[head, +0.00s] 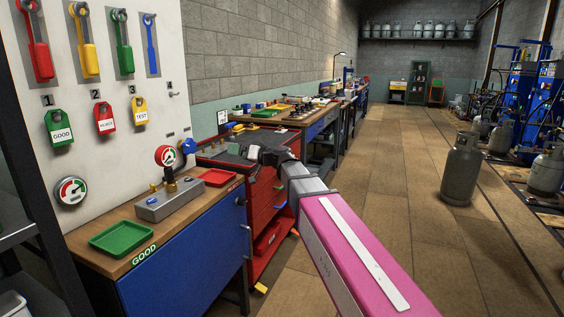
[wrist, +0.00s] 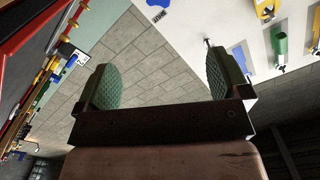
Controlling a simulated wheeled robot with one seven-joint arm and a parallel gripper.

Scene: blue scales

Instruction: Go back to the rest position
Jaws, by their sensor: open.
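My gripper (wrist: 166,78) is open in the wrist view. Its two green textured pads stand wide apart, with only grey block wall seen between them. In the head view my pink and grey arm reaches forward from the lower right. My gripper (head: 262,155) is at its far end, small and dark, over the red tool cabinet (head: 267,210). I see nothing held in it.
A workbench (head: 190,222) at left bears a green tray (head: 122,238), a red tray (head: 217,177) and a gauge fixture (head: 168,200). A white board (head: 140,85) with tools and tags stands behind. Grey gas cylinder (head: 461,170) stands right; the floor between is open.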

